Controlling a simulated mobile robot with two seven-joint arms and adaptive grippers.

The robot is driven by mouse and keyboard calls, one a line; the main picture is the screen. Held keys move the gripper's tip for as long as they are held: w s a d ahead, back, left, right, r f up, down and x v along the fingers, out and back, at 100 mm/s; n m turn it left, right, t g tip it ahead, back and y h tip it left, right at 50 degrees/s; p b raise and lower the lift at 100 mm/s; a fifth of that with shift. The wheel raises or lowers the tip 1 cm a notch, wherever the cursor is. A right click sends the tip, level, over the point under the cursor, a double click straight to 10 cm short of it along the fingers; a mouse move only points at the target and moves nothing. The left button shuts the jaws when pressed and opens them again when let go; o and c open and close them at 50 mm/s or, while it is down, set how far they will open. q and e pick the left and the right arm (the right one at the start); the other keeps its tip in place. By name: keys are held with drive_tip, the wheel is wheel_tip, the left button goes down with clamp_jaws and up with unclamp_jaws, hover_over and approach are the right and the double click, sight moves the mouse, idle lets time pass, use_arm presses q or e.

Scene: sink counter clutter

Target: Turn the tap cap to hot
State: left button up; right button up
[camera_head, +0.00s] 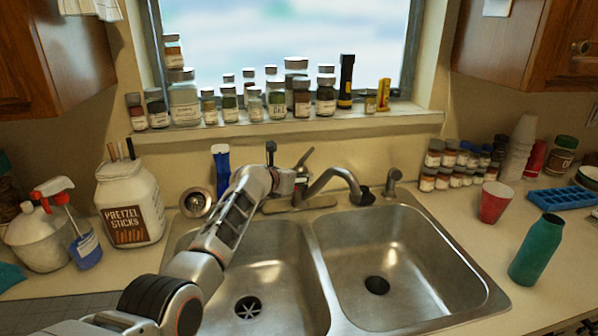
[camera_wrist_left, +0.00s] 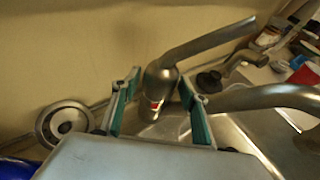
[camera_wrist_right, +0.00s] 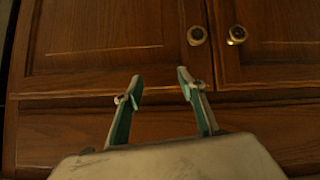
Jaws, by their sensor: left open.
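The metal tap stands behind the double sink, with its spout (camera_head: 335,180) bending over the right basin. Its cap (camera_wrist_left: 158,82) is in the left wrist view, with a red mark low on its front and a long lever (camera_wrist_left: 210,42) pointing up and right. The lever also shows in the head view (camera_head: 304,158). My left gripper (camera_head: 286,181) is open at the tap, its green-padded fingers on either side of the cap in the left wrist view; contact cannot be told. My right gripper (camera_wrist_right: 160,85) is open and empty before wooden cabinet doors, outside the head view.
A blue bottle (camera_head: 221,165) and a round metal strainer (camera_head: 196,202) stand left of the tap. A pretzel jar (camera_head: 130,205) is farther left. A red cup (camera_head: 494,203) and green bottle (camera_head: 536,250) stand right of the sink (camera_head: 400,226). Jars line the sill.

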use_arm(q)
drive_tip(key=shift+w+f, duration=0.1)
drive_tip(key=shift+c, duration=1.1)
drive_tip(key=c, duration=0.6)
drive_tip(key=shift+a+m+h, duration=0.15)
drive_tip(key=shift+m+h, duration=0.25)
drive_tip(key=shift+h, duration=0.1)
drive_tip(key=shift+g, duration=0.3)
drive_tip(key=shift+m, duration=0.3)
drive_tip(key=shift+h, duration=0.3)
